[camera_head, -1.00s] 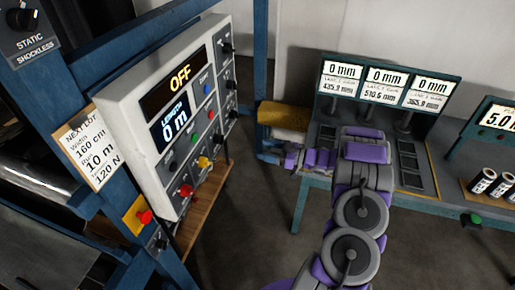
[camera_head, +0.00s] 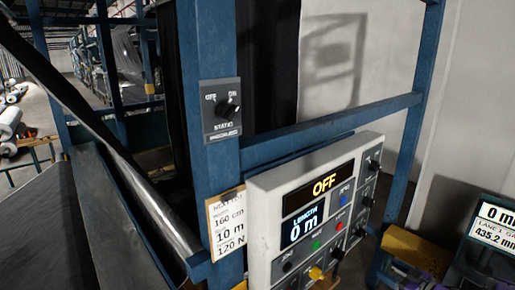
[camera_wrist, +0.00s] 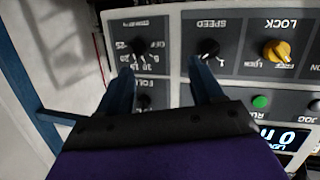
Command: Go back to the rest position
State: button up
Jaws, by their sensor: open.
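My gripper (camera_wrist: 166,88) shows in the wrist view with its two dark blue fingers apart and nothing between them. It points at the grey control panel (camera_wrist: 170,50), which appears upside down there. One fingertip lies near a black knob (camera_wrist: 138,48) and the other near the black speed knob (camera_wrist: 207,50); whether they touch is unclear. In the head view the control panel (camera_head: 262,225) stands at the lower middle, with its display reading OFF and its length reading 0 m.
Blue frame posts (camera_head: 208,110) and a crossbar (camera_head: 330,132) surround the panel. A STATIC switch (camera_head: 226,110) sits on the post, above an order card (camera_head: 227,222). A yellow block (camera_head: 418,255) and a small screen (camera_head: 495,222) stand at the lower right.

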jog(key=w+d+r+m+g+h+b, duration=0.2)
jog(key=w+r+m+h+b, duration=0.1)
jog(key=r+h, duration=0.4)
jog(key=s+a+r+m+g+h+b, duration=0.2)
jog(key=s+a+m+g+h+b, duration=0.1)
jog(key=s+a+h, duration=0.3)
jog(key=s+a+f+g+y+b, duration=0.1)
jog(key=s+a+f+g+y, duration=0.1)
jog(key=s+a, duration=0.7)
jog(key=s+a+f+g+y+b, duration=0.2)
jog(key=s+a+g, duration=0.3)
jog(key=s+a, duration=0.5)
jog(key=s+a+f+g+y+b, duration=0.2)
jog(key=s+a, duration=0.8)
jog(key=s, duration=1)
jog(key=shift+f+g+y, duration=0.4)
jog(key=shift+f+g, duration=0.5)
